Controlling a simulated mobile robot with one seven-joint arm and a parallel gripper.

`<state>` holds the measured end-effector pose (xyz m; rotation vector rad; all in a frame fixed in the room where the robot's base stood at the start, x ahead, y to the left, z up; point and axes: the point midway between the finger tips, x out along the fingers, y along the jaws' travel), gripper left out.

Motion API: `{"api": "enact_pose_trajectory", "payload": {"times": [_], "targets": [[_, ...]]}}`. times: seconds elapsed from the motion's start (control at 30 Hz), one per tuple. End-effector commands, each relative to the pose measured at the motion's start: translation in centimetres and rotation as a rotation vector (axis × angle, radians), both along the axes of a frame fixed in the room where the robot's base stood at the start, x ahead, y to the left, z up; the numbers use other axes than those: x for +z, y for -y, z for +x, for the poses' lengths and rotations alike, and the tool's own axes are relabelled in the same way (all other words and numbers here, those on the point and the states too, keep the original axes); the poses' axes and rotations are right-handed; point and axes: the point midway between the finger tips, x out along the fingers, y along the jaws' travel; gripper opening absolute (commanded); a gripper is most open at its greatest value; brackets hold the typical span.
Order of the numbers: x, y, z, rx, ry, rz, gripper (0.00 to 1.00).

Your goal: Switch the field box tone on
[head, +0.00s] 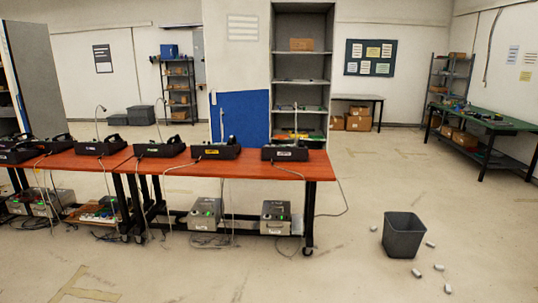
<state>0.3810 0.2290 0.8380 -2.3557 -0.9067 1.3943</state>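Several black desk units with handsets stand in a row on the red-brown table. One is at the right end (285,151), and another beside it (216,150) bears a yellow label. Thin goosenecks rise from some of them. Grey metal boxes rest on the low shelf below: one at the right (276,217), one near the middle (205,213) and others at the left (52,203). Small green lights or marks show on some. I cannot tell which is the field box, and no tone switch can be made out. My gripper is not in view.
The table (250,172) stands on wheeled black legs, with loose cables hanging and trailing on the floor. A dark waste bin (403,236) stands at the right with several small pale cylinders around it. A green bench (485,122) is at the far right. The front floor is clear.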

Motion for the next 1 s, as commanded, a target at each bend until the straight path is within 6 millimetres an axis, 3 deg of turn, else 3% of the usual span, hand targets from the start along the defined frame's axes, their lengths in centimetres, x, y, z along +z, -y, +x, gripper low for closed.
{"api": "enact_pose_trajectory", "payload": {"times": [0.2,1.0], "targets": [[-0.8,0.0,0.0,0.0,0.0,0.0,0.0],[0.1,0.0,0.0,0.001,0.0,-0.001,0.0]]}}
